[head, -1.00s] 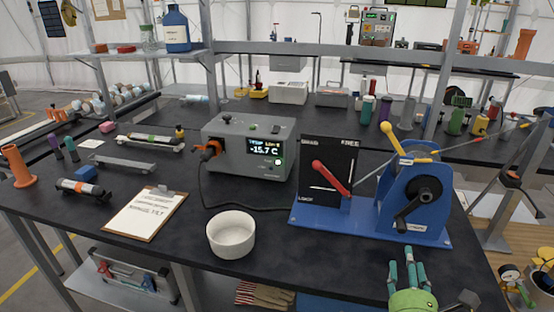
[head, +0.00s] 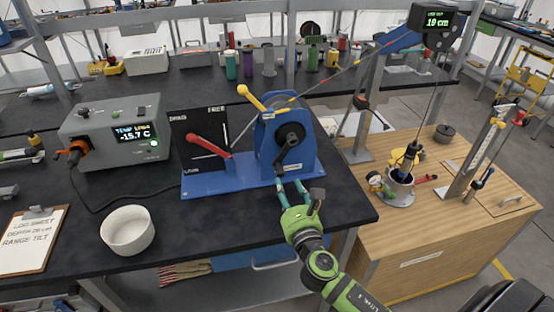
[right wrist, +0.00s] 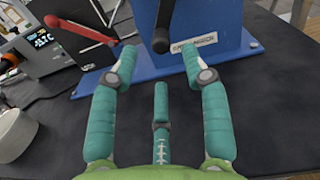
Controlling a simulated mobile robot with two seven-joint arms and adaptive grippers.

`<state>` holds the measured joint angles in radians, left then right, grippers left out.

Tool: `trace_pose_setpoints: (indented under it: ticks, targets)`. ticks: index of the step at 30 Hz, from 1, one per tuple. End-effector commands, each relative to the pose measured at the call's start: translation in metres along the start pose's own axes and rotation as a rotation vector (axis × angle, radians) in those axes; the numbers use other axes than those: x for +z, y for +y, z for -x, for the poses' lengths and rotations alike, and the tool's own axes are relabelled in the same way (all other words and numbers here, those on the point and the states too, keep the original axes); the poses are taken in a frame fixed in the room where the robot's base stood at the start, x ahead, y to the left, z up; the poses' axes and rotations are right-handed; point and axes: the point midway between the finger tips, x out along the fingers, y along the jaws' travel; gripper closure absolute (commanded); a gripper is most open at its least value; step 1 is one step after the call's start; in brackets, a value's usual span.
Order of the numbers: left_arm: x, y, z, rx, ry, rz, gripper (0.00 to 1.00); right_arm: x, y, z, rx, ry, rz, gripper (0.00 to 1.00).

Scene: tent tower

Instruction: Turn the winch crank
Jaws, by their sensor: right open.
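The blue winch (head: 268,150) stands on the dark bench in the head view. Its black crank (head: 287,150) is on the front face, with the arm pointing down and slightly left. My right gripper (head: 291,186) is just in front of and below the crank handle, fingers pointing at the winch. In the right wrist view the teal fingers (right wrist: 160,66) are spread and empty. The black crank handle (right wrist: 161,40) hangs just beyond the fingertips, apparently not touched. A rope runs from the winch up to a display (head: 440,20) reading 19 cm. My left gripper is not in view.
A red lever (head: 207,144) on a black panel and a yellow lever (head: 250,97) are close to the crank. A grey meter box (head: 100,150), white bowl (head: 128,230) and clipboard (head: 32,240) lie left. A wooden table (head: 440,240) stands right. Bench front is clear.

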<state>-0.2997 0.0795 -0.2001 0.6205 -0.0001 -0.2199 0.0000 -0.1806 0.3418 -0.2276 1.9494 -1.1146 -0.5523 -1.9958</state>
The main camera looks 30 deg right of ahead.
Motion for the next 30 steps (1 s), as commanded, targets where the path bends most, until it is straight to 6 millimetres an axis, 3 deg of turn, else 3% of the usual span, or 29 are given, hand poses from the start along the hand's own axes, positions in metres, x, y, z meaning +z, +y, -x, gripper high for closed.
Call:
trace_pose_setpoints:
  ticks: [15,26,27,30]
  targets:
    - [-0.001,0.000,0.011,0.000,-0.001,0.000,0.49,-0.004,0.001,-0.064,0.008,0.004,0.046,0.53]
    - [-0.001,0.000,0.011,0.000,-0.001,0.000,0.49,-0.004,0.001,-0.072,0.009,0.005,0.045,0.53]
    - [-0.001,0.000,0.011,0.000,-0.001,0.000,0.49,-0.004,0.001,-0.072,0.009,0.005,0.045,0.57]
    - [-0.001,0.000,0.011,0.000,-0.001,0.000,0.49,-0.004,0.001,-0.072,0.009,0.005,0.045,0.97]
